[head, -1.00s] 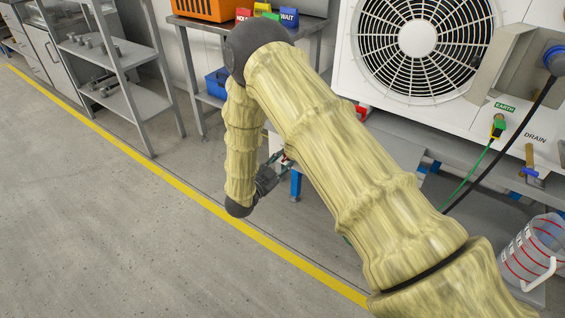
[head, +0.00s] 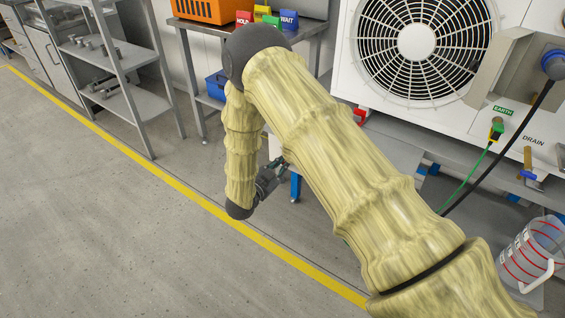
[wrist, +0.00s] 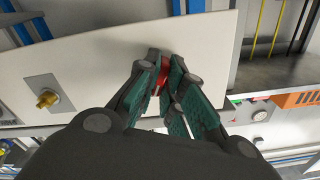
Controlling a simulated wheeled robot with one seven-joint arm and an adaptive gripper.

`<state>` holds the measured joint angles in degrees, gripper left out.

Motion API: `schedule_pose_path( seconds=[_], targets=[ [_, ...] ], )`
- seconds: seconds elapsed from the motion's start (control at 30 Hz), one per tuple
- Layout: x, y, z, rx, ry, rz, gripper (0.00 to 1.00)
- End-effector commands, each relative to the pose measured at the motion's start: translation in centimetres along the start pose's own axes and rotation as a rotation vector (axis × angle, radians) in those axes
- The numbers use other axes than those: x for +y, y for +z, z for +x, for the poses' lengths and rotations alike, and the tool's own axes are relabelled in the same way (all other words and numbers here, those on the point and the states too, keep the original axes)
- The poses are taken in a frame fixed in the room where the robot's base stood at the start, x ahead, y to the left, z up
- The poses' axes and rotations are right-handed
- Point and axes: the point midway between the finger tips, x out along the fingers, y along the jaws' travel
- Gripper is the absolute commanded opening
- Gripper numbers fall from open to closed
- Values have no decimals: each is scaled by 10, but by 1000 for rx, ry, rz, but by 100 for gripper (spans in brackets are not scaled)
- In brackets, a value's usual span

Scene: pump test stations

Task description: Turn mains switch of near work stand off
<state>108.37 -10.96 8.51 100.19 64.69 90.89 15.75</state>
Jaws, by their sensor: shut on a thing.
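The mains switch (wrist: 164,68) shows in the wrist view as a small red handle on a pale panel (wrist: 100,60). My gripper (wrist: 165,75) is shut on the red handle, with its green-padded fingers on either side of it. The fingers hide part of the handle, so I cannot tell its exact turn. In the head view my gripper (head: 275,168) is low beside the stand, mostly behind my arm, and the switch is hidden there.
A brass fitting (wrist: 47,99) sticks out of the same panel. In the head view, a fan unit (head: 420,45), a green earth clip (head: 496,132) and a measuring jug (head: 535,250) are at right. A grey shelf rack (head: 115,75) stands at left. The floor at left is clear.

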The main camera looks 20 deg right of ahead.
Motion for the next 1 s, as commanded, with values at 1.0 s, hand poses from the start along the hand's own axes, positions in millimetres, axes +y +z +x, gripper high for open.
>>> schedule_pose_path(
  seconds=[1.0],
  targets=[
    [1,0,-2,-3,0,-844,0]
  ],
)
